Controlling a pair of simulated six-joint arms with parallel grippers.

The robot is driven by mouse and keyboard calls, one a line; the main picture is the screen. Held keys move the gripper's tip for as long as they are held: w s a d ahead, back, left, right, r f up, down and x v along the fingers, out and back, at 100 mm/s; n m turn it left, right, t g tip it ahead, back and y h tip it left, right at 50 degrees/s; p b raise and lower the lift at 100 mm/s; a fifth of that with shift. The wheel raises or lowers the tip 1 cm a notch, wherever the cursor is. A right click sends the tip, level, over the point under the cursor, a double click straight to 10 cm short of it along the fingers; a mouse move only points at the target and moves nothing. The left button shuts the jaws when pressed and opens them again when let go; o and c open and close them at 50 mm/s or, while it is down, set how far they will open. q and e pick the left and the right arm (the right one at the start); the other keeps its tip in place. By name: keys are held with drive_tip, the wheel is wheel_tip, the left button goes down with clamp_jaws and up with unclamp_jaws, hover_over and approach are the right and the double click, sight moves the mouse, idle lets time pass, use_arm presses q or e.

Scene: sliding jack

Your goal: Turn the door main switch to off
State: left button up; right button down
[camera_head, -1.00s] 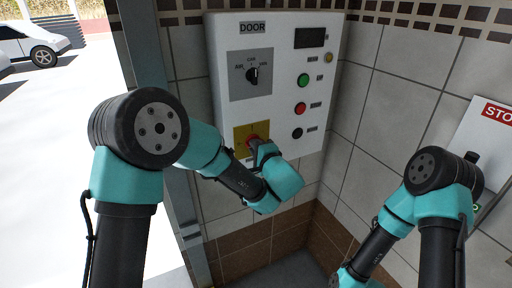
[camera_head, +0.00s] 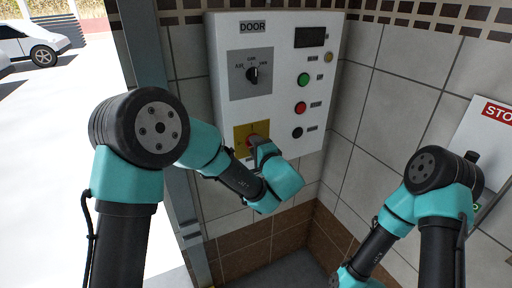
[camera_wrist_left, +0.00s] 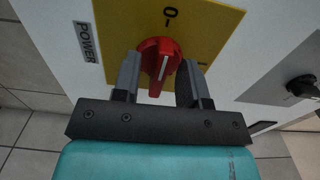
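The door panel (camera_head: 280,110) is a white box on the tiled wall. The main switch is a red knob (camera_wrist_left: 160,62) on a yellow plate (camera_wrist_left: 205,30), beside a POWER label; it also shows low on the panel in the head view (camera_head: 252,140). In the left wrist view its white line runs roughly toward the 0 mark; the I mark is to the right. My left gripper (camera_wrist_left: 158,85) is open, with one finger on each side of the knob's handle. Small gaps seem to show; contact is unclear. My right gripper is out of view.
A green button (camera_head: 303,80), a red button (camera_head: 300,108) and a black button (camera_head: 297,133) line the panel's right side. A grey post (camera_head: 150,60) stands left of the panel. A STOP sign (camera_head: 497,112) is far right.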

use_arm(q)
drive_tip(key=v, duration=1.7)
drive_tip(key=shift+s, duration=0.2)
drive_tip(key=shift+d, duration=0.1)
